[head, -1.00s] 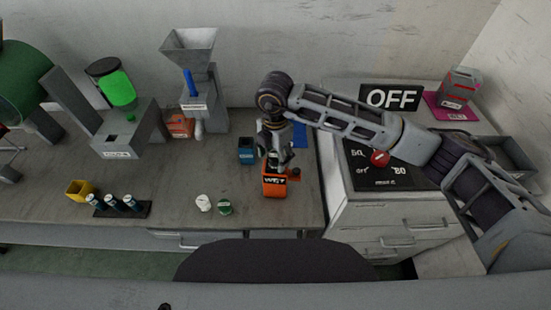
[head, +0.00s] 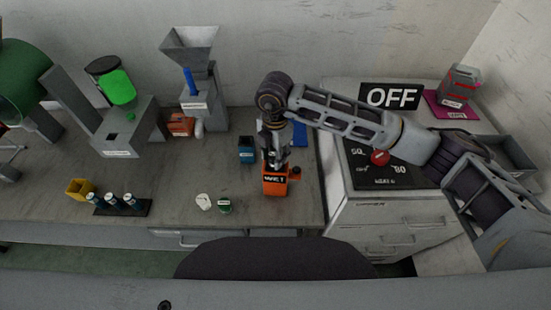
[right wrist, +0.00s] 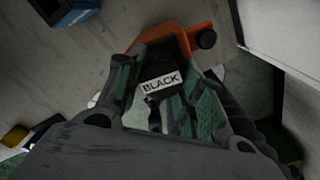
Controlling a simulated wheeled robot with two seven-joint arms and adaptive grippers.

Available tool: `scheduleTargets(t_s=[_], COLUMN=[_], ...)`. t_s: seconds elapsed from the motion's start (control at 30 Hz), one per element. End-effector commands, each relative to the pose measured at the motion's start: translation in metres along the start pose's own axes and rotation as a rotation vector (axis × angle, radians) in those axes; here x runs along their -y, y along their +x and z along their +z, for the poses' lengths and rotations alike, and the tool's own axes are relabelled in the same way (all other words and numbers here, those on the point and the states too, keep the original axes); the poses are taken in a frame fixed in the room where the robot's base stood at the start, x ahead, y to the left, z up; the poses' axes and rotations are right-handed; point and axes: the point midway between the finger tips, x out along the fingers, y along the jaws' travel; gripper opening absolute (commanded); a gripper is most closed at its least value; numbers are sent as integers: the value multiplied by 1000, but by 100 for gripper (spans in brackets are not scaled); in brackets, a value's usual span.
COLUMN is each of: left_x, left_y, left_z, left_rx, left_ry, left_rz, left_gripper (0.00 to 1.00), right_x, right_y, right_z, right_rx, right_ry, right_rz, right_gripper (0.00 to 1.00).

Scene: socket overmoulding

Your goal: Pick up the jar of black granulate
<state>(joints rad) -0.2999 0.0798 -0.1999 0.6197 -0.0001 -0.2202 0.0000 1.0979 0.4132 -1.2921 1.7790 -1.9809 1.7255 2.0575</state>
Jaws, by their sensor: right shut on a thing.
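The jar of black granulate (right wrist: 160,77) is dark with a white BLACK label. In the right wrist view it sits between the two green-padded fingers of my right gripper (right wrist: 165,105), which is shut on it. In the head view my right gripper (head: 275,155) points down just behind the orange WET container (head: 275,186), and its fingers mostly hide the jar. The orange container also shows beyond the jar in the right wrist view (right wrist: 200,35). I cannot tell whether the jar touches the container or the bench. My left gripper is not in view.
A blue container (head: 247,150) stands left of my right gripper. White (head: 203,202) and green (head: 225,206) small items lie at the front. A rack of several vials (head: 122,208) and a yellow box (head: 79,188) are further left. The drawer cabinet (head: 395,215) stands on the right.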

Motion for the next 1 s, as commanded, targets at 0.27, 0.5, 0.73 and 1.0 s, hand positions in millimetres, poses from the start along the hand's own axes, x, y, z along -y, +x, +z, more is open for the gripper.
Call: scheduleTargets(t_s=[0.27,0.5,0.73,1.0], left_x=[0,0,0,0], left_y=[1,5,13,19], left_z=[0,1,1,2], left_rx=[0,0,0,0], left_ry=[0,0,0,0], left_rz=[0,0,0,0], left_gripper=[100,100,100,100], right_x=[0,-1,-1,-1], right_y=[-3,-20,-54,-89], right_z=[0,0,0,0], right_rx=[0,1,1,0], right_ry=[0,0,-1,-1], right_rz=[1,3,4,2], right_gripper=[13,13,13,13])
